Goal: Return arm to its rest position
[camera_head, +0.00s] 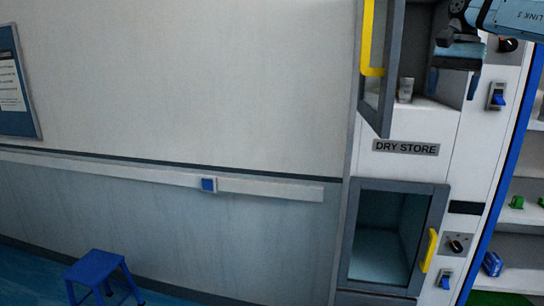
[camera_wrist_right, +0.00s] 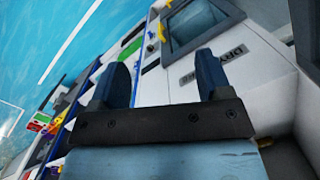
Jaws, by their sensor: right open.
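My right gripper (camera_head: 454,80) is at the top right of the head view, in front of the open upper compartment of the white cabinet (camera_head: 400,165). Its two blue fingers stand apart with nothing between them. In the wrist view the open right gripper (camera_wrist_right: 158,75) is also empty. My right arm (camera_head: 505,15) comes in from the top right corner. A small light grey cup (camera_head: 405,90) stands on the compartment's shelf, left of the gripper and apart from it. My left gripper is not in view.
The upper glass door (camera_head: 383,105) with its yellow handle (camera_head: 372,40) stands open left of the gripper. A lower glass door (camera_head: 392,236) looks shut. Open shelves (camera_head: 520,246) with small items are at the right. A blue stool (camera_head: 95,266) stands at lower left.

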